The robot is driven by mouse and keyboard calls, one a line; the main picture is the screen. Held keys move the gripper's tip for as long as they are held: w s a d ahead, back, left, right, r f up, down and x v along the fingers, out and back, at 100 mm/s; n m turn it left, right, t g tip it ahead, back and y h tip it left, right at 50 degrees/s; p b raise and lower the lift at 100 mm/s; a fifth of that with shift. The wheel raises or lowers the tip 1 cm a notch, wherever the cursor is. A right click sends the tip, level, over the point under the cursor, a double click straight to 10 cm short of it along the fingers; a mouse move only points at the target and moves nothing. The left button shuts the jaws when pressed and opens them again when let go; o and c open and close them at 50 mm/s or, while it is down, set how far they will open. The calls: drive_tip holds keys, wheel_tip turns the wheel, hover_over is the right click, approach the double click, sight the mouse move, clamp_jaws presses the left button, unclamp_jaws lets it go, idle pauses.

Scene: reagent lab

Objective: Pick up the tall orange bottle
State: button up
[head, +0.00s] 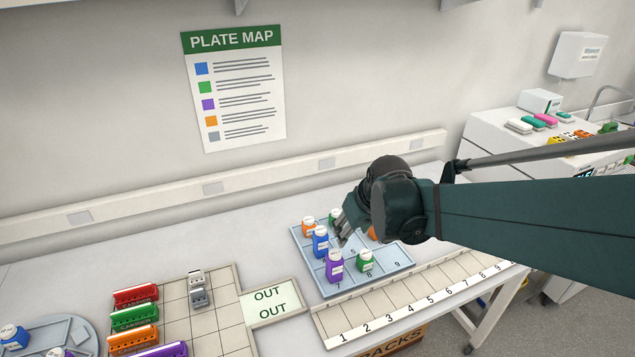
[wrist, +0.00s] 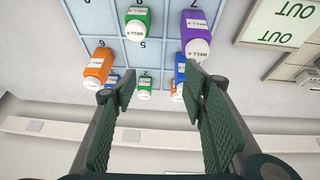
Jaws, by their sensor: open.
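The tall orange bottle (wrist: 98,66), with a white cap and label, stands on the blue numbered tray at the left of the wrist view. In the head view it is mostly hidden behind my wrist, with a bit of orange (head: 373,233) showing. A shorter-looking orange bottle (head: 308,226) stands at the tray's back left; part of it also shows in the wrist view (wrist: 179,86). My gripper (wrist: 160,92) is open and empty above the tray. The tall orange bottle is outside its jaws, beyond the left finger in the wrist view. In the head view, my gripper (head: 347,222) partly covers the tray.
On the tray (head: 396,268), blue (head: 320,241), purple (head: 334,267) and green (head: 364,260) bottles stand close by; another green bottle (wrist: 144,84) is farther back. An OUT pad (head: 273,303) and colored racks (head: 135,317) lie left. A numbered strip (head: 420,296) runs along the front.

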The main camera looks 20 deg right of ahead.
drive_tip(key=w+d+f+p, duration=0.2)
drive_tip(key=w+d+p, duration=0.1)
drive_tip(key=d, duration=0.4)
drive_tip(key=w+d+f+g+p, duration=0.1)
drive_tip(key=w+d+f+p, duration=0.2)
drive_tip(key=d, duration=0.5)
drive_tip(key=shift+w+d+p, duration=0.25)
drive_tip(key=shift+w+p, duration=0.15)
drive_tip(key=shift+p, duration=0.3)
drive_tip(key=shift+f, duration=0.2)
drive_tip(key=shift+x, duration=1.2)
drive_tip(key=shift+w+f, duration=0.15)
drive_tip(key=shift+x, duration=2.45)
